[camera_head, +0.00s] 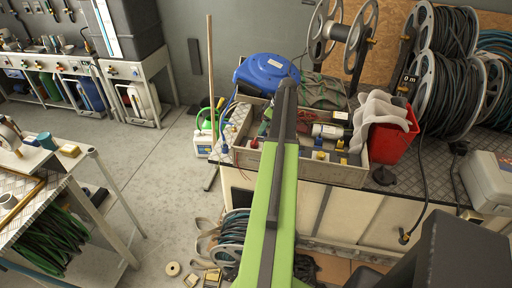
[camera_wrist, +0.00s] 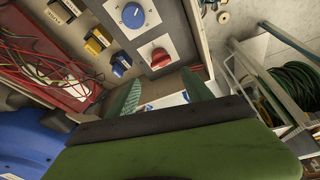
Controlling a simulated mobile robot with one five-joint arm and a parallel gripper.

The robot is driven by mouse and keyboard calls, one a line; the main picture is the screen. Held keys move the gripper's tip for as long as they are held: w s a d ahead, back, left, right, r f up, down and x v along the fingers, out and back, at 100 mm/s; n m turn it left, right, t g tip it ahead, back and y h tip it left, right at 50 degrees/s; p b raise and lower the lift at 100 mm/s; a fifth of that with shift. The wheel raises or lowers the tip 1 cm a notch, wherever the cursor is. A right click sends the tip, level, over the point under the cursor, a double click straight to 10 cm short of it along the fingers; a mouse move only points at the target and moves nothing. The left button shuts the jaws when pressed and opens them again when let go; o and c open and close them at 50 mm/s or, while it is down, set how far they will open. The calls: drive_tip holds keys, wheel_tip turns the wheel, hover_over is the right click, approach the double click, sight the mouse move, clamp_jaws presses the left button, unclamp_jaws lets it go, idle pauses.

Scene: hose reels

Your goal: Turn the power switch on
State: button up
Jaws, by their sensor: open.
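A red rotary knob (camera_wrist: 160,57) on a white square plate is in the wrist view, beside a blue knob (camera_wrist: 133,15) on a similar plate. Which of them is the power switch, I cannot tell from any label. My gripper (camera_wrist: 163,76) is open, with its two green fingers apart and nothing visible held between them. Its fingertips are close to the red knob's plate in the picture; whether they touch it, I cannot tell. In the head view my green arm reaches over the bench and hides the knobs.
A shallow grey crate (camera_head: 312,166) with small parts stands on the bench, with a blue hose reel (camera_head: 266,72) behind. A red bin (camera_head: 392,135) is at the crate's right. Red wires (camera_wrist: 40,60) lie left in the wrist view.

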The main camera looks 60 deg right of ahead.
sight(255, 142)
drive_tip(key=b+x, duration=1.1)
drive_tip(key=x, duration=0.2)
drive_tip(key=shift+f, duration=0.2)
drive_tip(key=shift+r, duration=0.15)
drive_tip(key=shift+c, duration=0.3)
drive_tip(key=c, duration=1.1)
drive_tip(key=shift+o, duration=0.2)
drive_tip(key=shift+a, duration=0.1)
